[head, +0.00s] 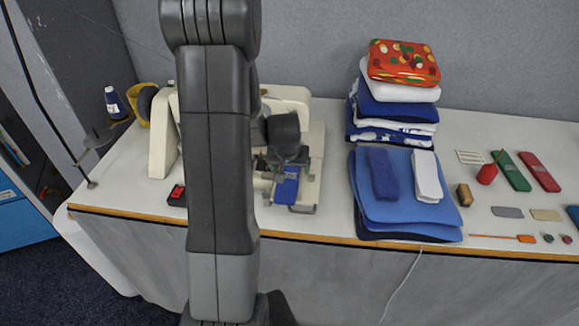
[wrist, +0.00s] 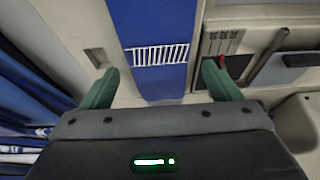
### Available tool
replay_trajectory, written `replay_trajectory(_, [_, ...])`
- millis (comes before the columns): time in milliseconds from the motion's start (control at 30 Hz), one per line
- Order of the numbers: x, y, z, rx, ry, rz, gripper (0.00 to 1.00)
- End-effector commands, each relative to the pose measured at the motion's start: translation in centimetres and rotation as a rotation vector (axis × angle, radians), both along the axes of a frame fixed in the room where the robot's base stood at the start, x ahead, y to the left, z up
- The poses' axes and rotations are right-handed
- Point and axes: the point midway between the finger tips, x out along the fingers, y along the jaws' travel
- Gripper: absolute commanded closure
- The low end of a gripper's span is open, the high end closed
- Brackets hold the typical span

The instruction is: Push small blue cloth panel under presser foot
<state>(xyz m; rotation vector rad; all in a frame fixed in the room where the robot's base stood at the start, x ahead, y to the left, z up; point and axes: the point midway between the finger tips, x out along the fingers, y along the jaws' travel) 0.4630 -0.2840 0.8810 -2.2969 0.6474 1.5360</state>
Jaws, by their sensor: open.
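The small blue cloth panel (head: 287,188) lies on the cream sewing machine's bed (head: 310,165), near its front. In the wrist view the blue panel (wrist: 155,25) runs as a strip between and beyond my fingers, with a white ladder-like mark across it. My gripper (wrist: 161,66) is open, its two green fingertips spread to either side of the strip, with nothing visibly held. In the head view my gripper (head: 287,158) is above the panel's back part. My arm hides much of the machine, and I cannot make out the presser foot clearly.
Folded blue and white cloths (head: 395,105) are stacked right of the machine, behind a blue cloth pile (head: 410,208). A blue thread spool (head: 116,102) stands far left, and a red-black item (head: 177,195) lies near the front edge. Small tools lie at right.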

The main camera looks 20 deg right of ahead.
Motion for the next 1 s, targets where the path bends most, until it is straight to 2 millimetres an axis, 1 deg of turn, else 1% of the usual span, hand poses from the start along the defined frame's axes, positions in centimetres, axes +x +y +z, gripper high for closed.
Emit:
replay_trajectory(333, [0.07, -0.05, -0.16, -0.001, -0.001, 0.000, 0.16])
replay_trajectory(467, [0.07, -0.05, -0.16, -0.001, -0.001, 0.000, 0.42])
replay_trajectory(500, [0.07, -0.05, -0.16, -0.001, -0.001, 0.000, 0.50])
replay_trajectory(567, [0.08, -0.04, -0.16, -0.001, -0.001, 0.000, 0.62])
replay_trajectory(600, [0.08, -0.03, -0.15, -0.001, -0.001, 0.000, 0.65])
replay_trajectory(1000, [0.48, -0.11, -0.19, 0.000, -0.001, 0.001, 0.66])
